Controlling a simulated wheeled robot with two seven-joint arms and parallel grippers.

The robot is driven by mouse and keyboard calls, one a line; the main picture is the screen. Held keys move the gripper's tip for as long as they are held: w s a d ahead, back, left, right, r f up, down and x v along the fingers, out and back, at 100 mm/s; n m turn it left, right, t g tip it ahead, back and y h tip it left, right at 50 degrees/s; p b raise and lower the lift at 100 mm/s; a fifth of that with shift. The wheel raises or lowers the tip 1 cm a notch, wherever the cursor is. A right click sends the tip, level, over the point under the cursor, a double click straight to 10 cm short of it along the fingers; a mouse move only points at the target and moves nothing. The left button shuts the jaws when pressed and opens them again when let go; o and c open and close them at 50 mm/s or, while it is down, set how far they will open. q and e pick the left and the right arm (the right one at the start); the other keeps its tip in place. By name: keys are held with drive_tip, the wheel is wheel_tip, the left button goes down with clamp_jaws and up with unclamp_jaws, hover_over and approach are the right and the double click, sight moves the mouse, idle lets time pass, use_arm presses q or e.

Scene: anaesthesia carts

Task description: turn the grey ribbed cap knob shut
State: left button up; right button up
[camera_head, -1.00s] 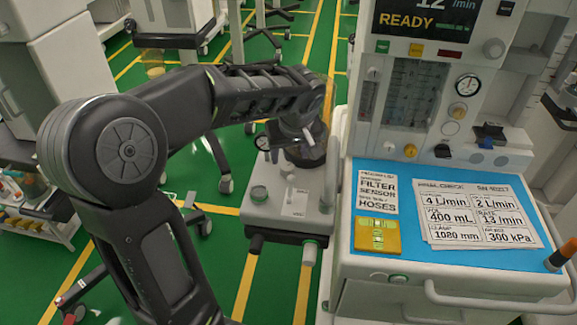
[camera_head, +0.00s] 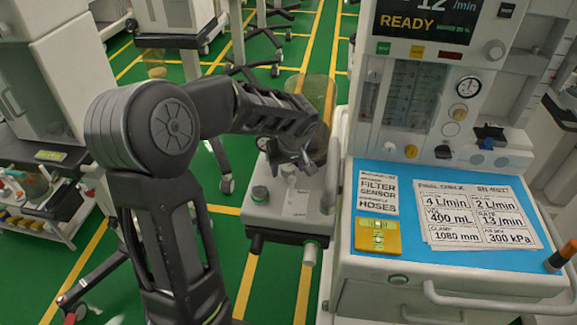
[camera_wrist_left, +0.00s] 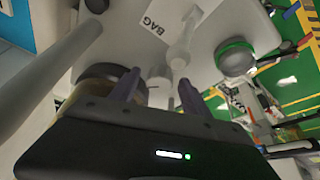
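My left gripper (camera_head: 292,163) hangs over the block's back part, apart from this knob. In the left wrist view its two purple-grey fingers (camera_wrist_left: 160,80) are spread, with no held object visible. A pale lever (camera_wrist_left: 182,48) marked BAG stands beyond them. My right gripper is out of view.
A clear cylinder (camera_head: 322,92) stands behind my gripper. A dark rod end (camera_head: 256,243) and a pale green-ringed end (camera_head: 309,254) jut from the block's front. The cart's blue worktop (camera_head: 408,262) is at right. Green floor lies left of the block.

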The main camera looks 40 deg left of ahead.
use_arm(q)
clamp_jaws()
idle(0.4)
